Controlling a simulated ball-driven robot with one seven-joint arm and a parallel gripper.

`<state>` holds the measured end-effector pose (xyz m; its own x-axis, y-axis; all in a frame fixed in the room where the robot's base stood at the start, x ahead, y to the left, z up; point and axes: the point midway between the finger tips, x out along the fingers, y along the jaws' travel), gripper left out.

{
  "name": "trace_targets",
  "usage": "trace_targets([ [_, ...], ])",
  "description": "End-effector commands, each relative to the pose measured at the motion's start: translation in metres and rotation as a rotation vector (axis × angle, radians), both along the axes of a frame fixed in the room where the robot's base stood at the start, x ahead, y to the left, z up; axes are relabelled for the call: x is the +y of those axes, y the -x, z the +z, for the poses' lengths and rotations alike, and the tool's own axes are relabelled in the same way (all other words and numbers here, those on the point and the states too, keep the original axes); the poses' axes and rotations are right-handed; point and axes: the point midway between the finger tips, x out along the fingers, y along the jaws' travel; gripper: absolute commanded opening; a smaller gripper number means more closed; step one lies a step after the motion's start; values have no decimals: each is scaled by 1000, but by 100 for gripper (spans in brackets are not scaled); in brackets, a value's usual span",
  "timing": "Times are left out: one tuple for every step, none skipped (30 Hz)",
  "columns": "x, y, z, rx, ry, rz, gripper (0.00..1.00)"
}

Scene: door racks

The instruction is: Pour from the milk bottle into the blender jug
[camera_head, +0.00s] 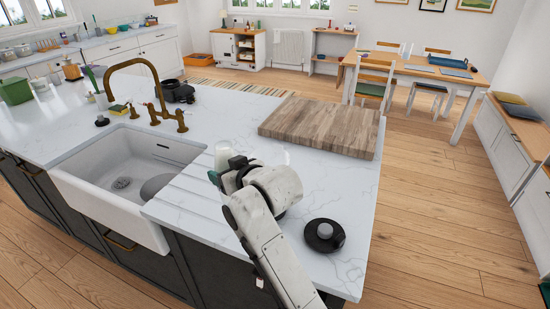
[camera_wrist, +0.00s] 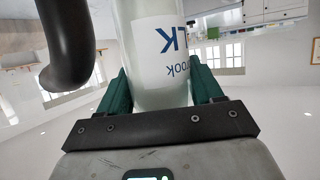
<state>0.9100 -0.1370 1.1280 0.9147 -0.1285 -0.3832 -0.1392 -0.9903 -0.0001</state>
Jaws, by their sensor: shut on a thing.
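The milk bottle (camera_wrist: 160,60) is clear glass with a white label and blue letters, upside down in the wrist view like the room behind it. My gripper (camera_wrist: 162,90) has its green fingers shut on both sides of it. In the head view, the pale bottle (camera_head: 222,155) shows beside my gripper (camera_head: 226,169), over the worktop right of the sink. A thick, curved black part (camera_wrist: 68,45) stands beside the bottle in the wrist view; I cannot tell whether it is the jug's handle. I cannot make out the blender jug itself; my arm hides part of the worktop.
A black round piece with a grey centre (camera_head: 325,235) lies on the worktop (camera_head: 345,195) right of my arm. A wooden board (camera_head: 322,126) lies behind it. The white sink (camera_head: 130,175) and brass tap (camera_head: 155,95) are to the left. A black item (camera_head: 178,91) stands behind the tap.

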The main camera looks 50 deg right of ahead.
Motion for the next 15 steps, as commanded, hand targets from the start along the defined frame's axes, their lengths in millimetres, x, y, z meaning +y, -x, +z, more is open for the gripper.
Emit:
trace_targets([
  [0, 0, 2, -4, 1, 0, 13],
  [0, 0, 2, -4, 1, 0, 13],
  [0, 0, 2, -5, 0, 0, 13],
  [0, 0, 3, -5, -1, -1, 13],
  [-1, 0, 3, -7, -4, -1, 13],
  [-1, 0, 4, -9, -11, -1, 13],
  [-1, 0, 5, -9, -17, -1, 13],
  [-1, 0, 6, -12, -23, -1, 13],
  [-2, 0, 7, -15, -33, -2, 13],
  [-2, 0, 8, -18, -41, -3, 13],
  [-2, 0, 10, -20, -52, -2, 13],
  [-3, 1, 12, -26, -67, -2, 13],
  [-3, 1, 14, -29, -78, -2, 13],
  [-4, 1, 15, -33, -92, -3, 13],
  [-4, 1, 17, -39, -113, -2, 13],
])
